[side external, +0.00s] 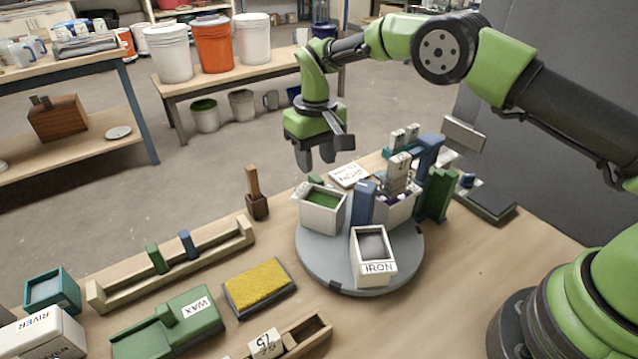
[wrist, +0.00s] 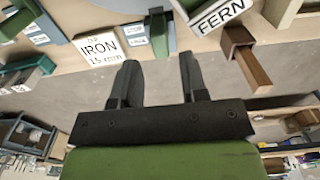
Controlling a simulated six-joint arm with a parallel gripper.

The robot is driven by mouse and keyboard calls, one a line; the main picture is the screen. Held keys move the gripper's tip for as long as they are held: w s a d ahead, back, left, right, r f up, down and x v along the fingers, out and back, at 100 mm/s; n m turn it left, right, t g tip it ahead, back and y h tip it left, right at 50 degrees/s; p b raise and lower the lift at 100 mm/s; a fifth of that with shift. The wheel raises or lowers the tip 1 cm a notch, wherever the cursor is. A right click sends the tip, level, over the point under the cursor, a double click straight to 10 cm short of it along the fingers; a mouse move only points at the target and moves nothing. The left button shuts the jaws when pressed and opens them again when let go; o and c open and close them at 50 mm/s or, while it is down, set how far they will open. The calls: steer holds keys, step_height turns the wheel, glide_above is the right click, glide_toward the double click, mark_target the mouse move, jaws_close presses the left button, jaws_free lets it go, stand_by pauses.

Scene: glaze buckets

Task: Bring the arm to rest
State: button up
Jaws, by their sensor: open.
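My gripper (side external: 316,158) hangs from the green and black arm, pointing down, above the far-left side of the grey turntable (side external: 318,262). Its two dark fingers are apart with nothing between them. In the wrist view the gripper (wrist: 157,72) also shows open and empty. A white bucket with green glaze (side external: 323,200) stands on the turntable below and right of the fingers, apart from them. A white bucket labelled IRON (side external: 376,267) stands at the turntable's front. Another bucket with purple inside (side external: 400,212) stands at its back right, partly hidden.
A card reading IRON 15 mm (wrist: 100,48) lies behind the turntable. A wooden-handled tool stands in a brown block (side external: 257,207) left of it. A wooden rack (side external: 175,262), yellow sponge (side external: 259,287) and green WAX box (side external: 170,325) lie front left. Blue and green uprights (side external: 437,195) stand right.

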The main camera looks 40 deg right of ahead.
steer(key=shift+r, duration=1.1)
steer(key=shift+r, duration=0.25)
steer(key=s+d+r+m+t, duration=0.1)
steer(key=s+r, duration=0.2)
steer(key=r, duration=0.3)
steer(key=s+d+r+t+y, duration=0.1)
steer(key=s+r, duration=0.2)
steer(key=r, duration=0.3)
steer(key=s+d+r+m+t, duration=0.1)
steer(key=s+r, duration=0.3)
steer(key=r, duration=0.2)
steer(key=s+d+r+m+t+y, duration=0.1)
steer(key=s+t, duration=0.3)
steer(key=s, duration=1.5)
steer(key=shift+s+d+r+m, duration=0.3)
steer(key=shift+d+m, duration=0.2)
steer(key=shift+d, duration=0.15)
